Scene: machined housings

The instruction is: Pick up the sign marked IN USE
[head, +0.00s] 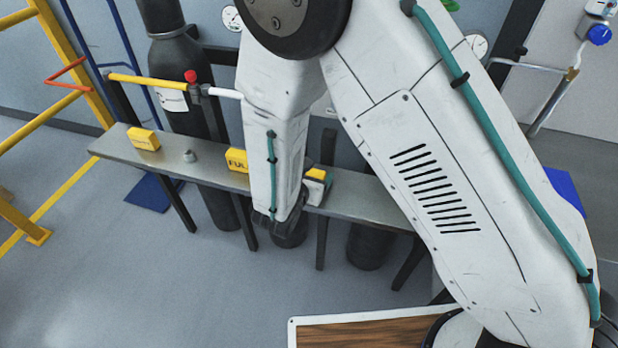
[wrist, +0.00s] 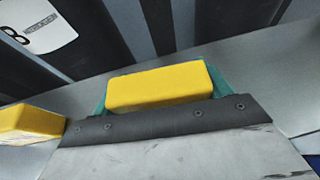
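In the wrist view a yellow block-shaped sign (wrist: 160,88) lies between the teal fingers of my gripper (wrist: 160,84). A finger sits flush at each end and no gap shows, so my gripper looks shut on it. In the head view this sign (head: 316,173) shows at shelf height beside my arm, with my gripper (head: 318,182) partly hidden. Its lettering is not visible, so I cannot tell if it reads IN USE. Another yellow sign (head: 237,160) reads FUL, the rest covered by my arm; a sign (wrist: 30,122) also shows at the wrist view's left edge.
A narrow grey metal shelf (head: 215,176) carries the signs. A third yellow sign (head: 143,139) and a small metal knob (head: 189,156) are on its left part. Dark gas cylinders (head: 178,65) stand behind it. A yellow rail (head: 75,60) is at the left. Floor in front is clear.

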